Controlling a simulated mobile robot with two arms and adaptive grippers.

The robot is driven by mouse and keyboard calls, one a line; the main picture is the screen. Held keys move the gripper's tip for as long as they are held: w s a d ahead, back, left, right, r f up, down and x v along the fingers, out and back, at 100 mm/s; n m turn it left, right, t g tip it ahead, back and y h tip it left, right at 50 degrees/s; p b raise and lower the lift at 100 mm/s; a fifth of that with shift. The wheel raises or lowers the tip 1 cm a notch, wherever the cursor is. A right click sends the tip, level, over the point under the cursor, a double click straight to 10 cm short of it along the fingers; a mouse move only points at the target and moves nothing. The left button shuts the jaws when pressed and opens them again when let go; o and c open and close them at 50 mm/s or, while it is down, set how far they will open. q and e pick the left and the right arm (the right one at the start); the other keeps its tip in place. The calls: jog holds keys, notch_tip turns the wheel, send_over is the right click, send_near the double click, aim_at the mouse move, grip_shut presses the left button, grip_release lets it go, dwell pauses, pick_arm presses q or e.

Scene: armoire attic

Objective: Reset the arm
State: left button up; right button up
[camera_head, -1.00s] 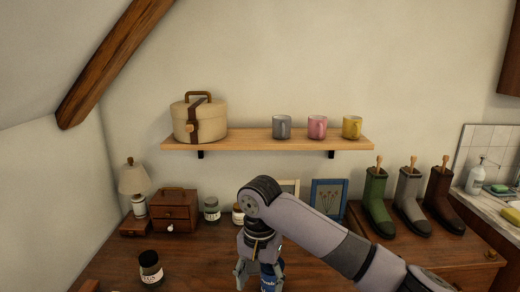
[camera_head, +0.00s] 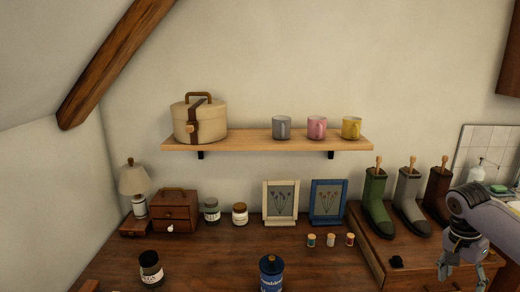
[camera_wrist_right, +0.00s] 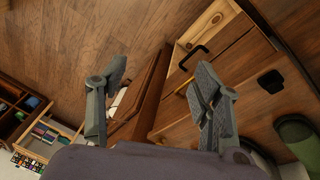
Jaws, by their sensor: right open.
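My right arm comes in at the right edge of the head view. Its gripper (camera_head: 463,268) hangs over the right part of the wooden furniture, in front of the boots. In the right wrist view the gripper (camera_wrist_right: 160,88) has its two fingers spread wide with nothing between them, so it is open and empty. A blue lidded tin (camera_head: 271,277) stands upright on the wooden top at the bottom middle, well apart from the gripper. My left gripper is not in view.
Green (camera_head: 375,200), grey (camera_head: 409,205) and brown (camera_head: 437,190) boots stand just behind the gripper. Small spools (camera_head: 331,240), two picture frames (camera_head: 280,203) and jars (camera_head: 151,270) are on the top. A wall shelf (camera_head: 245,140) holds mugs and a round case.

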jog(key=d+f+n+t+h, duration=0.1)
jog(key=d+f, duration=0.3)
jog(key=f, duration=0.3)
jog(key=d+f+n, duration=0.1)
jog(key=d+f, duration=0.4)
jog(key=f, duration=0.2)
jog(key=s+d+f+n+t+h, duration=0.1)
jog(key=s+d+f+n+h, duration=0.25)
jog(key=s+d+f, duration=0.65)
jog(key=s+d+f+n+h, duration=0.1)
jog(key=s+d+f+n, duration=0.3)
jog(key=s, duration=0.6)
jog(key=s+d+f+n+t, duration=0.1)
jog(key=s+d+f+n, duration=0.1)
jog(key=s+d+n, duration=0.45)
jog(key=s+d+f+n+h, duration=0.1)
jog(key=s+d+f+n, duration=0.35)
jog(key=s, duration=0.85)
jog(key=s+a+f+m+y, duration=0.2)
jog(key=s+a+f, duration=0.1)
jog(key=a+f, duration=0.8)
jog(key=s+a+f+m+y, duration=0.1)
jog(key=s+a+f+y, duration=0.15)
jog(key=a+f, duration=0.95)
jog(key=s+a+f+m+g+y+p, duration=0.1)
jog(key=a+y, duration=0.3)
jog(key=a, duration=3.2)
jog(key=shift+s+a+f+m+y, duration=0.25)
jog(key=shift+s+f+m+y, duration=0.1)
jog(key=shift+m, duration=0.1)
